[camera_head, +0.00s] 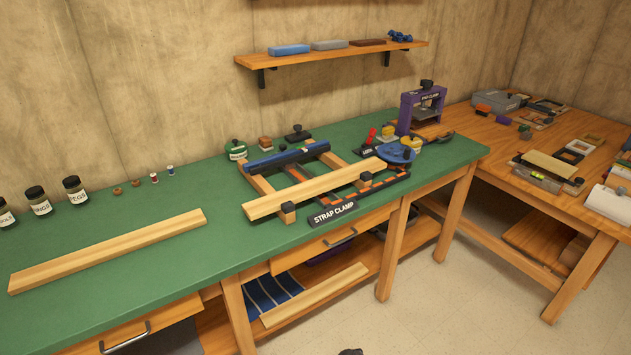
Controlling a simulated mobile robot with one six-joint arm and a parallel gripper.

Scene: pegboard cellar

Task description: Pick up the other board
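A long pale wooden board (108,249) lies flat on the left part of the green bench top, clear of other things. A second, similar pale board (312,190) lies across the front of the strap clamp frame (335,162), which has a blue bar at its back. A third pale board (315,294) rests on the shelf under the bench. My gripper cannot be made out; only a small dark shape shows at the bottom edge, and I cannot tell what it is.
Several labelled jars (74,189) and small knobs stand along the bench's back left. A purple clamp (422,107) stands at the back right. A wall shelf (330,53) holds blocks. The right wooden table (540,185) is crowded. Floor in front is clear.

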